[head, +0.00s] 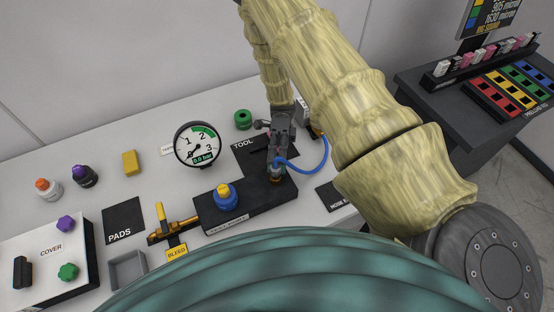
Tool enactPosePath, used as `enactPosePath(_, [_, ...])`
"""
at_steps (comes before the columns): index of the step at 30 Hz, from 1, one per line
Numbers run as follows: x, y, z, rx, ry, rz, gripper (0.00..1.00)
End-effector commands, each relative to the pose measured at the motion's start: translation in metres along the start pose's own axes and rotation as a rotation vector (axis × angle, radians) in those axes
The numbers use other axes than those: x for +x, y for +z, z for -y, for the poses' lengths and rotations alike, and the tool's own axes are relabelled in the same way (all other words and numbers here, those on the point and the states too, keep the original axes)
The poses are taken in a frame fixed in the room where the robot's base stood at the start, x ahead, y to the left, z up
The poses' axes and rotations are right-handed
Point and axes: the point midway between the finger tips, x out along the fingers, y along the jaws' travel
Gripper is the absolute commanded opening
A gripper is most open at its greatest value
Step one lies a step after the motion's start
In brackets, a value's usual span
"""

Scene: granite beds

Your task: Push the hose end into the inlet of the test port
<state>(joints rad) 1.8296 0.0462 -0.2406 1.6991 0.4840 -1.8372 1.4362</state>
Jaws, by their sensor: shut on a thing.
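The test port is a long black block (246,205) with a blue knob (225,196) on top and a brass fitting (277,180) at its right end. A gauge (197,146) on a white dial stands behind it, its readout seeming to show 0.0 bar. My gripper (279,166) points down over the brass fitting and is shut on the end of the blue hose (325,155). The hose loops out to the right and back up behind my arm. The hose end itself is mostly hidden by the fingers, so I cannot tell whether it is inside the inlet.
A yellow bleed valve (172,223) sits left of the block. A black TOOL pad (252,148) and a green ring-shaped part (243,119) lie behind. A side bench (480,95) stands at right.

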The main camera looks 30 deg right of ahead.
Motion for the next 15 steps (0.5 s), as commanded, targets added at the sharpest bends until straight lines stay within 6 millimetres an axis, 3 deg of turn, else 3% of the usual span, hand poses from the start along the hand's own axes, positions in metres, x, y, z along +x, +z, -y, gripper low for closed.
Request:
enactPosePath(13, [0.0002,0.0001,-0.0069,0.000,0.001,0.000,0.00])
enactPosePath(14, [0.0002,0.0000,-0.0070,0.000,0.001,0.000,0.35])
enactPosePath(15, [0.0002,0.0000,-0.0070,0.000,0.001,0.000,0.42])
